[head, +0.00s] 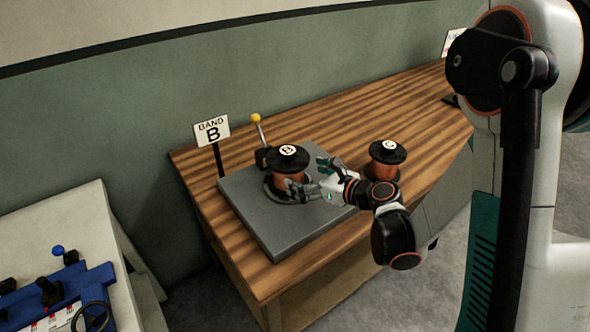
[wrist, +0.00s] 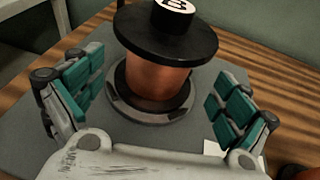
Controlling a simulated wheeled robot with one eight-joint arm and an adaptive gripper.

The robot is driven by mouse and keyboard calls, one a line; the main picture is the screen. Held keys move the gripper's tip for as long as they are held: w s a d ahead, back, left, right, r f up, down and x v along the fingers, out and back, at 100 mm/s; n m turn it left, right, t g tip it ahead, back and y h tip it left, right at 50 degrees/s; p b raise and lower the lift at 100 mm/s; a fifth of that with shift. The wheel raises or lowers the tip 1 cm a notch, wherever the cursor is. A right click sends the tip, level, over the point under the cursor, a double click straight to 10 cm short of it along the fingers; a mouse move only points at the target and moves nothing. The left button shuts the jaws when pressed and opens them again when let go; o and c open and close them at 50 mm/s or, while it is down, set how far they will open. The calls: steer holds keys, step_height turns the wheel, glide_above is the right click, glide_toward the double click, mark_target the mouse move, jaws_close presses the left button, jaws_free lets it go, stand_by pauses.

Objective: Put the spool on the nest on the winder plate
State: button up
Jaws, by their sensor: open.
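A copper spool with black flanges, marked B (head: 287,172), stands upright on the grey winder plate (head: 285,231) at the table's left end. In the wrist view the spool (wrist: 158,80) sits on the round grey nest (wrist: 118,100), whose ring shows around its base. The nest also shows in the head view (head: 283,197). My gripper (head: 308,175) is beside the spool on its right in the head view. In the wrist view its teal-padded fingers (wrist: 155,95) are open, one on each side of the spool, with gaps to it.
A second spool marked C (head: 388,158) stands on the wooden table right of the plate. A BAND B sign (head: 212,131) and a yellow-knobbed lever (head: 257,128) stand behind the plate. A white bench with a blue fixture (head: 55,290) is at lower left.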

steer(key=v, duration=0.6)
steer(key=w+d+r+m+t+h, duration=0.2)
steer(key=d+r+m+t, duration=0.1)
steer(key=r+m, duration=0.4)
steer(key=w+d+r+m+t+h, duration=0.1)
steer(key=d+r+m+t+h, duration=0.25)
steer(key=r, duration=0.65)
steer(key=s+d+r+m+h, duration=0.2)
steer(key=d+r+m+h, duration=0.15)
steer(key=m, duration=0.55)
steer(key=s+d+r+m+h, duration=0.1)
steer(key=d+r+m+h, duration=0.15)
steer(key=d+m, duration=0.4)
steer(key=s+d+f+m+g+h, duration=0.1)
steer(key=s+f+m+g+h, duration=0.1)
steer(key=s+f+m+g, duration=0.7)
steer(key=s+a+f+m+y, duration=0.1)
steer(key=s+a+f+m, duration=0.1)
steer(key=s+m, duration=0.3)
steer(key=s+a+f+m+g+y, duration=0.1)
steer(key=s+a+m, duration=0.3)
steer(key=s, duration=0.4)
steer(key=shift+s+a+f+m+y, duration=0.3)
steer(key=shift+f+m+y, duration=0.1)
steer(key=shift+f+y, duration=0.3)
